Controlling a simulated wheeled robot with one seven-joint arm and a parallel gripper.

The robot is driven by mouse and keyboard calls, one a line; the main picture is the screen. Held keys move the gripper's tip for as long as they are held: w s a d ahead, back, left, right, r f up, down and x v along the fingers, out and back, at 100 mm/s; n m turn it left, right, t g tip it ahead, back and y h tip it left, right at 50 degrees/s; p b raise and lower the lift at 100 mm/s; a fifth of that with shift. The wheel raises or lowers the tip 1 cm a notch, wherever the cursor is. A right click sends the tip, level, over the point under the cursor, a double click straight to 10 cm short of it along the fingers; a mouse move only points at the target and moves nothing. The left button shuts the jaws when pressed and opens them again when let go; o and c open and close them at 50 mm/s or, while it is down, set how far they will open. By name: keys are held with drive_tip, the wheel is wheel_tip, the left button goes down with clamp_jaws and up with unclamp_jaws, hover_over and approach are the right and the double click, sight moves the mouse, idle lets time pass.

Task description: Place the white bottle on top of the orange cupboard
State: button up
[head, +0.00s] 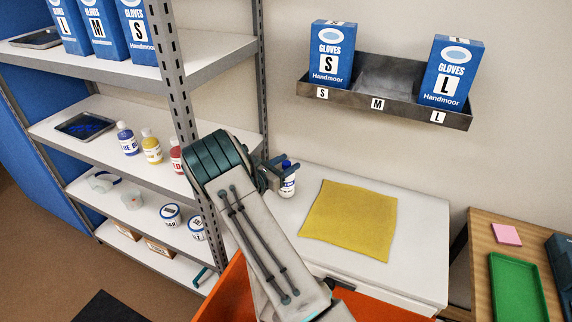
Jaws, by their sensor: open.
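A small white bottle (288,186) with a dark blue cap and blue label stands upright on the white cabinet top (420,210), near its back left corner. My gripper (283,168) is open at the bottle, with its dark fingers around or just in front of the bottle's upper part; I cannot tell whether they touch it. An orange surface, likely the orange cupboard (228,292), shows at the bottom, mostly hidden behind my arm.
A yellow cloth (350,220) lies on the white top. A metal shelf (90,135) with bottles, tubs and glove boxes stands left, its post close to my arm. A wall rack (390,100) holds two glove boxes. A wooden table with a green tray (516,288) is right.

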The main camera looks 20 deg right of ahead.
drive_tip(key=shift+r, duration=0.25)
drive_tip(key=b+v, duration=0.2)
drive_tip(key=v, duration=1)
drive_tip(key=s+d+r+m+g+y, duration=0.35)
drive_tip(key=s+m, duration=0.25)
drive_tip(key=s, duration=0.2)
drive_tip(key=s+d+r+m+g+y, duration=0.2)
drive_tip(key=s+r+m+g+y, duration=0.3)
drive_tip(key=s, duration=0.4)
drive_tip(key=s+a+r+m+t+y, duration=0.2)
drive_tip(key=s+a+m+y, duration=0.2)
drive_tip(key=s, duration=0.4)
drive_tip(key=s+a+r+m+t+y, duration=0.1)
drive_tip(key=s+a+m+t+y, duration=0.1)
drive_tip(key=s+a+m+y, duration=0.2)
drive_tip(key=shift+s+r+m+t, duration=0.35)
drive_tip(key=shift+s+m, duration=1.35)
drive_tip(key=shift+s, duration=0.45)
drive_tip(key=shift+c, duration=0.3)
